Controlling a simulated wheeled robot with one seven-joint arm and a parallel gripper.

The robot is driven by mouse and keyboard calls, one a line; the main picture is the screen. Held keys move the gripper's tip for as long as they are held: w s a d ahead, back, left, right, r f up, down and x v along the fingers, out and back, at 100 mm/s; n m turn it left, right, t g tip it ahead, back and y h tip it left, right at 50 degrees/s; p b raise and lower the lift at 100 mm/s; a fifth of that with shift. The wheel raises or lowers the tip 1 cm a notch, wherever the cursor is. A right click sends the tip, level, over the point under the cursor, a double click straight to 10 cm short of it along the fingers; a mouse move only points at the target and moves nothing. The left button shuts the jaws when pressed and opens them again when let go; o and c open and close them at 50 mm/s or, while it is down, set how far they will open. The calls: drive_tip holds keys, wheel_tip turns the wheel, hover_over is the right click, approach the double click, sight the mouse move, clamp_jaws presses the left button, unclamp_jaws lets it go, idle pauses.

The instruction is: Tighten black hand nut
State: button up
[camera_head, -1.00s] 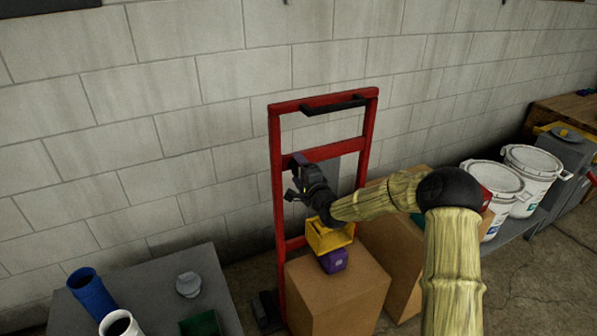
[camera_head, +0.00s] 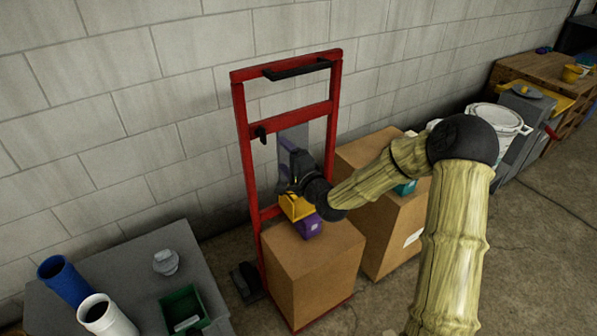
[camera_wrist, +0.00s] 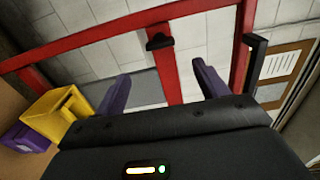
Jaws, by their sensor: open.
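A yellow bin (camera_head: 296,207) and a purple block (camera_head: 308,226) sit on a cardboard box (camera_head: 312,268) under my gripper. Another box (camera_head: 390,240) stands to the right. A grey table (camera_head: 130,255) with pipes is at left. A block wall is behind the frame.

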drive_tip(key=v, duration=0.6)
drive_tip(key=shift+s, duration=0.25)
drive_tip(key=shift+d, duration=0.1)
